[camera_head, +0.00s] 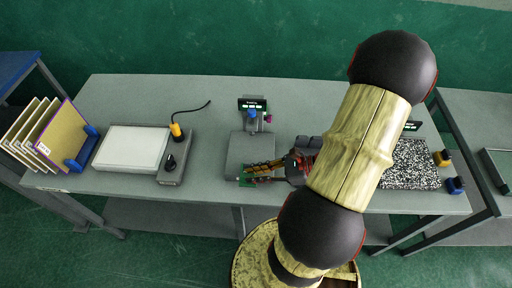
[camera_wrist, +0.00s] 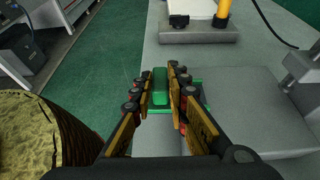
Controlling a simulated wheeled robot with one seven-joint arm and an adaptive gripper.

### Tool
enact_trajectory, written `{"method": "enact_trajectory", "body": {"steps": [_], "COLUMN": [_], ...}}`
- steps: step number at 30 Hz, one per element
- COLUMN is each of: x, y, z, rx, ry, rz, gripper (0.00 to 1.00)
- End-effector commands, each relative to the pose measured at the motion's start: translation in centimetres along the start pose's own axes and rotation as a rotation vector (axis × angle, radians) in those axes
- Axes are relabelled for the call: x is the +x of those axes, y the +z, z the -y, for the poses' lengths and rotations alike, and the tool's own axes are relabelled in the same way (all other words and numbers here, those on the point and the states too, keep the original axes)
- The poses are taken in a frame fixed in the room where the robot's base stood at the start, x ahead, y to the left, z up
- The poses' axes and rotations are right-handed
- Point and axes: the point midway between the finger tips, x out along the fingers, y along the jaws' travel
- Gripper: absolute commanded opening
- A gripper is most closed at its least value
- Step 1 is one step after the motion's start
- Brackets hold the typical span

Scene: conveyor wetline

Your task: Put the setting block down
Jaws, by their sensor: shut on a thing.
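The setting block is a green block (camera_wrist: 160,88), upright between the fingertips of my gripper (camera_wrist: 158,84) in the wrist view. The gripper is shut on it. A flat green piece (camera_wrist: 205,100) shows under and to the right of the fingers; I cannot tell whether the block touches it. In the head view my gripper (camera_head: 262,172) is low over the front edge of the table, at the front of a grey machine (camera_head: 239,150). A bit of green (camera_head: 246,181) shows at the fingertips there; my arm hides part of the area.
A small display (camera_head: 252,103) stands behind the machine.

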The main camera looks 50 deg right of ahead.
Motion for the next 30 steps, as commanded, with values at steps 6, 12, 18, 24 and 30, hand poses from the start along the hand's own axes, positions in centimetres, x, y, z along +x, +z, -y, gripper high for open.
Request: {"method": "enact_trajectory", "body": {"steps": [6, 12, 18, 24, 30], "x": [0.1, 0.0, 0.0, 0.1, 0.6], "y": [-0.2, -0.1, -0.1, -0.2, -1.6], "z": [5.2, 8.0, 9.1, 12.2, 12.3], "rx": [-0.003, -0.001, 0.000, -0.001, 0.002], "ry": [0.001, 0.001, 0.000, 0.001, 0.000], "rz": [0.000, 0.000, 0.000, 0.001, 0.001], "gripper": [0.00, 0.00, 0.00, 0.00, 0.00]}}
